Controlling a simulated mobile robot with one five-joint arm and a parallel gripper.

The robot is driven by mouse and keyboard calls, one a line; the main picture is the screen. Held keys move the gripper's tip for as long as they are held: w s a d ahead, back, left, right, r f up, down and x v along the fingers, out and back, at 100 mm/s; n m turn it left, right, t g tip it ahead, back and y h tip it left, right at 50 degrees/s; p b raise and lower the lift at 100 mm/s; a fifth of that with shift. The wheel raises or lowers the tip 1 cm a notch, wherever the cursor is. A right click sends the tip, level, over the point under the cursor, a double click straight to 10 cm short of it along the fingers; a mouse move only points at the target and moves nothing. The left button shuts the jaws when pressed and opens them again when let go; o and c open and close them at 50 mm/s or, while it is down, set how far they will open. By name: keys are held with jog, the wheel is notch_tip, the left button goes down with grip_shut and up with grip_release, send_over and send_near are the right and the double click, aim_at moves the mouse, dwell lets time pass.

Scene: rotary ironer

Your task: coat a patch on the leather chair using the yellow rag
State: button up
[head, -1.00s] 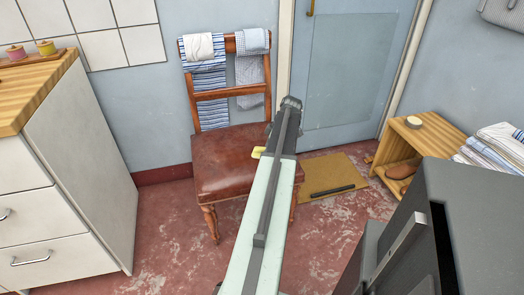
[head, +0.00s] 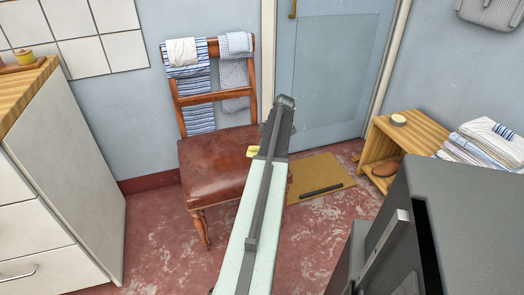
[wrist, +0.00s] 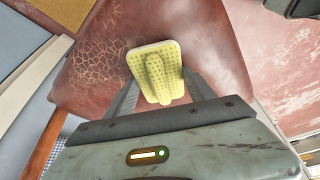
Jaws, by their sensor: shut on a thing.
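The leather chair (head: 210,170) has a reddish-brown seat and a wooden back, and stands against the wall left of the door. In the wrist view its leather seat (wrist: 215,65) lies below the gripper. A pale, cracked patch (wrist: 98,52) shows on the seat at upper left. The yellow rag (wrist: 157,72), a dimpled pad with a raised ridge, is held between the fingers of my gripper (wrist: 160,85). The rag also shows as a small yellow bit (head: 253,151) over the seat's right side, partly hidden by my arm. I cannot tell whether it touches the leather.
Striped and white towels (head: 202,90) hang on the chair back. A white cabinet (head: 70,190) stands left. A brown mat (head: 320,180) with a dark bar lies before the door. A wooden shelf (head: 420,135) and a dark machine (head: 455,220) stand right.

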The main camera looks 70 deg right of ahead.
aim_at(242, 151)
jog(key=shift+w+d, duration=0.45)
jog(key=shift+d, duration=0.15)
jog(key=shift+w+a, duration=1.35)
jog(key=shift+w, duration=0.5)
jog(key=shift+w+a, duration=1.4)
jog(key=shift+w, duration=0.5)
jog(key=shift+w+a, duration=1.35)
jog(key=shift+w, duration=0.5)
jog(key=shift+w, duration=0.1)
jog(key=shift+w+a, duration=1)
jog(key=shift+w, duration=0.35)
jog(key=shift+w+a, duration=0.95)
jog(key=shift+w, duration=0.4)
jog(key=shift+w+a, duration=1)
jog(key=shift+w, duration=0.35)
jog(key=shift+w+d, duration=0.45)
jog(key=shift+d, duration=0.2)
jog(key=shift+w+d, duration=0.45)
jog(key=shift+d, duration=0.15)
jog(key=shift+s+d, duration=1.65)
jog(key=shift+s, duration=0.7)
jog(key=shift+s+d, duration=1.65)
jog(key=shift+s, duration=0.7)
jog(key=shift+s+d, duration=1.65)
jog(key=shift+s, duration=0.7)
jog(key=shift+s+d, duration=0.1)
